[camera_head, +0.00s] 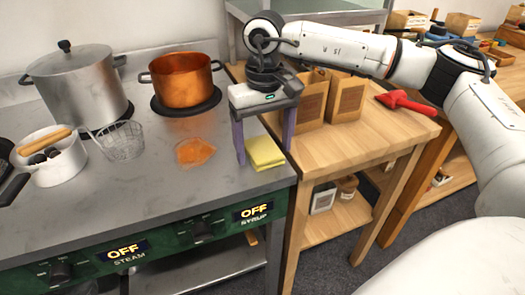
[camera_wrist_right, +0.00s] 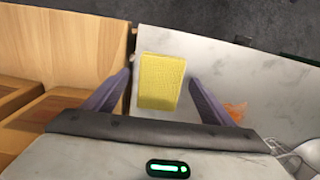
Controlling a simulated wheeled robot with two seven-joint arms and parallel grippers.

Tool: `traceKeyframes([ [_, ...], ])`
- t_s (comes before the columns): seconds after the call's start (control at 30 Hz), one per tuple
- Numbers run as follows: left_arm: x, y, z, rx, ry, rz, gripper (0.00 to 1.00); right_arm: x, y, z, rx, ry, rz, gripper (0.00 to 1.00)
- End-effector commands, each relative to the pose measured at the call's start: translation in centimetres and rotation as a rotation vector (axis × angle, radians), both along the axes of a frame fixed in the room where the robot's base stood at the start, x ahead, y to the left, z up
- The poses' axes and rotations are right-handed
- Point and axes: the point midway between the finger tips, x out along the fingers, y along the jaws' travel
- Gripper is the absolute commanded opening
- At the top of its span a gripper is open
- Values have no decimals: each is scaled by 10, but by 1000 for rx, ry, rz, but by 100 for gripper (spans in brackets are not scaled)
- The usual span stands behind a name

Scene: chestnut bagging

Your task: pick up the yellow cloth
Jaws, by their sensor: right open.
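The yellow cloth (camera_head: 265,152) lies folded on the grey counter near its right edge, beside the wooden table. It also shows in the right wrist view (camera_wrist_right: 161,82), between my two fingers. My right gripper (camera_head: 264,150) is open above the cloth, with one purple finger to its left and one to its right. In the right wrist view my right gripper (camera_wrist_right: 163,95) holds nothing, and the cloth looks clear of both fingers. Whether the fingertips touch the counter I cannot tell. My left gripper is not in view.
An orange patch (camera_head: 194,152) lies left of the cloth on the counter. A wire basket (camera_head: 121,141), a copper pot (camera_head: 182,80), a steel pot (camera_head: 78,85) and a white pot (camera_head: 60,165) stand further left. Paper bags (camera_head: 346,98) and a red scoop (camera_head: 405,102) sit on the wooden table (camera_head: 330,145).

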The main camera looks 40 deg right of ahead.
Motion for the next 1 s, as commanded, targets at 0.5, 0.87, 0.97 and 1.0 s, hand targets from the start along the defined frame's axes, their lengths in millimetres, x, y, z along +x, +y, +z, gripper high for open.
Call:
traceKeyframes([
  [0.5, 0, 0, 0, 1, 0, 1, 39, 0, 0, 1, 1, -1, 0, 33],
  [0.87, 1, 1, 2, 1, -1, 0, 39, 1, 1, 50, 2, -5, 1, 33],
  [0.97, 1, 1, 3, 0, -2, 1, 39, 1, 1, 70, 2, -5, 1, 33],
  [1.0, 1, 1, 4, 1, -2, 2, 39, 1, 1, 77, 2, -5, 1, 33],
])
